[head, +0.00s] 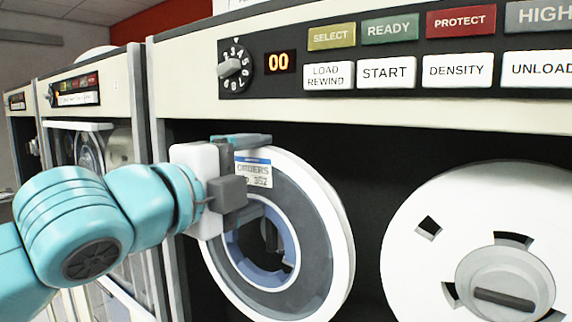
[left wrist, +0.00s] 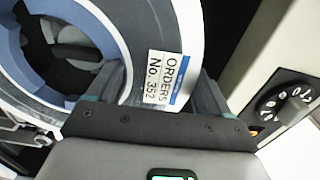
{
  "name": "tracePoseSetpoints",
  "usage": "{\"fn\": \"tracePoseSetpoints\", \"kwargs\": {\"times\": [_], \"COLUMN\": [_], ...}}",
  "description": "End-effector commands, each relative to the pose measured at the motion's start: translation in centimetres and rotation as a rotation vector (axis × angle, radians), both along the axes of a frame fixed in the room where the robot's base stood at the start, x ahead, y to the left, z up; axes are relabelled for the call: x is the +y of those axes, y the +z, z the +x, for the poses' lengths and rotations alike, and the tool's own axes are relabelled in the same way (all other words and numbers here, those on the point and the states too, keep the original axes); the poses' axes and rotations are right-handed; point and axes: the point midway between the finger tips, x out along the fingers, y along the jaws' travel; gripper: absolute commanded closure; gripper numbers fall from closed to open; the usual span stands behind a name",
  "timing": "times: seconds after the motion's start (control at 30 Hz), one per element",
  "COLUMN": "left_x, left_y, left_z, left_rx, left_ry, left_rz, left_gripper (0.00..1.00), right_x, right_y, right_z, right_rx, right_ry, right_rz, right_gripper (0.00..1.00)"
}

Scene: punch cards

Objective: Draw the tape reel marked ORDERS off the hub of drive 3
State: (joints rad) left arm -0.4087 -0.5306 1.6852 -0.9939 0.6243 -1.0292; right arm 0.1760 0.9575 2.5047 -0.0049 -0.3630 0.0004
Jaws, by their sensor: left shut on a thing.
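The tape reel marked ORDERS (head: 304,210) is a white-rimmed grey reel with a blue inner ring and a white label reading ORDERS No. 352. It faces out from the dark drive front, its thick edge showing at right. My left gripper (head: 260,175) is shut on its upper left rim beside the label. In the left wrist view the gripper (left wrist: 152,97) has a finger on each side of the labelled part of the reel (left wrist: 165,25). A grey round part (left wrist: 75,42), perhaps the hub, shows through the reel's open centre; their gap is unclear. My right gripper is not in view.
A second white reel (head: 420,270) with a grey hub knob (head: 505,290) stands to the right. Above are a dial (head: 233,66), a display reading 00 (head: 280,62) and several labelled buttons (head: 386,72). More drive cabinets (head: 90,110) stand at left.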

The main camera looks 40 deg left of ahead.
Motion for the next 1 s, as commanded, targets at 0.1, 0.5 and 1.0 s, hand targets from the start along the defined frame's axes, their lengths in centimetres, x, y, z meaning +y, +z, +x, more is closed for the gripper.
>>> {"fn": "tracePoseSetpoints", "kwargs": {"times": [0.1,0.5,1.0], "left_x": [0.00,0.01,-0.11], "left_y": [0.19,0.15,0.14], "left_z": [-0.36,-0.82,-0.76], "left_rx": [-0.006,-0.005,-0.006], "left_ry": [-0.001,0.001,-0.001], "left_rz": [0.000,0.000,0.000], "left_gripper": [0.75,0.75,0.75], "right_x": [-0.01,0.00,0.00], "right_y": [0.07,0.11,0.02], "right_z": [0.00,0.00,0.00], "right_rx": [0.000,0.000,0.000], "right_ry": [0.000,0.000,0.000], "right_rz": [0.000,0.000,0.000], "right_gripper": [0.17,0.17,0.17]}}
